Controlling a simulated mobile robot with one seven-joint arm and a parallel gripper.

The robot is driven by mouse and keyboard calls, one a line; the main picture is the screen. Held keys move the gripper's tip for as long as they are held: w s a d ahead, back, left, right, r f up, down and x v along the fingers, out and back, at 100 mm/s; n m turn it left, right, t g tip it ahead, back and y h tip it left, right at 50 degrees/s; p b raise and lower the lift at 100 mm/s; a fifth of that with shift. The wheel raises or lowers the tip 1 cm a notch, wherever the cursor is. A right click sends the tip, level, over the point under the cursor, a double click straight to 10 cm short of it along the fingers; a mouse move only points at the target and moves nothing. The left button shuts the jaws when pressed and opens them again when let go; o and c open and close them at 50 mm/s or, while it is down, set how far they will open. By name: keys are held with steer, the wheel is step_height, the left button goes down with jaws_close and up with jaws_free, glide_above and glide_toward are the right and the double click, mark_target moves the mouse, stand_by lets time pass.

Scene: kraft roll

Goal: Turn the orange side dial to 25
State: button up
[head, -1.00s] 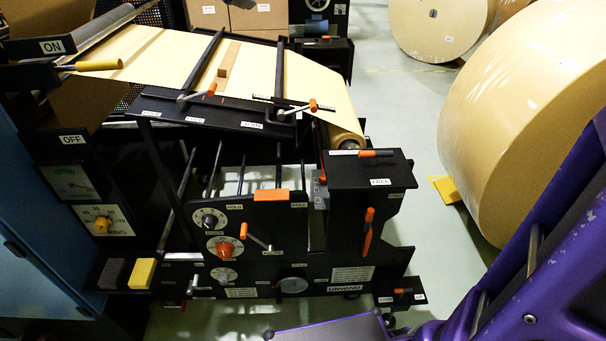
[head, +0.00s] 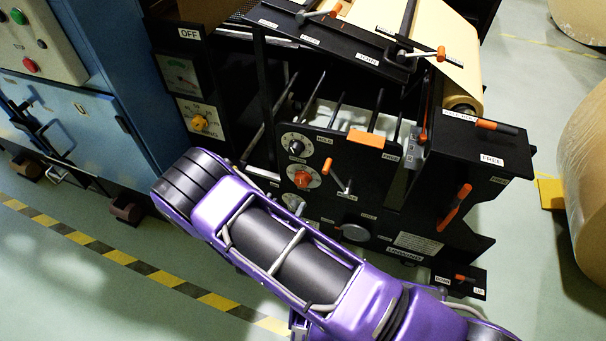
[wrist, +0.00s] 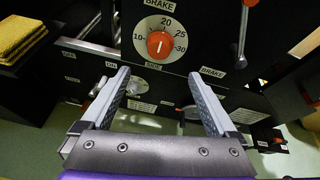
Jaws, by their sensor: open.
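The orange side dial (wrist: 160,45) sits on a white round scale with the marks 10, 20, 25 and 30, above a label that seems to read SIDE. A white line on its knob stands nearly upright, roughly toward 20; its exact reading is hard to tell. The dial also shows in the head view (head: 303,180) on the black machine side panel. My gripper (wrist: 158,76) is open and empty in the wrist view. Its fingers point toward the panel, with the dial between and just beyond the tips, apart from them. In the head view my purple arm hides the gripper.
A lever with a red tip (wrist: 236,84) hangs right of the dial in the wrist view. A yellow block (wrist: 20,38) lies at left. In the head view another dial (head: 297,145) is above, and a grey round knob (head: 355,232) sits low right. Open floor lies at left.

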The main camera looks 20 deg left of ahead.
mark_target(302, 183)
steer(key=b+x, duration=0.1)
steer(key=x, duration=1.2)
steer(key=shift+w+f+b, duration=0.1)
steer(key=shift+w+b, duration=0.05)
steer(key=shift+b, duration=0.15)
steer(key=c, duration=1.4)
steer(key=m+y, duration=0.2)
steer(key=m, duration=0.1)
steer(key=shift+d+p, duration=0.2)
steer(key=shift+p, duration=0.1)
steer(key=shift+f+m+t+y, duration=0.1)
steer(key=shift+m+t+y, duration=0.3)
steer(key=shift+m+y, duration=0.45)
steer(key=shift+w+m+b, duration=0.1)
steer(key=shift+m+b, duration=0.2)
steer(key=shift+m, duration=0.25)
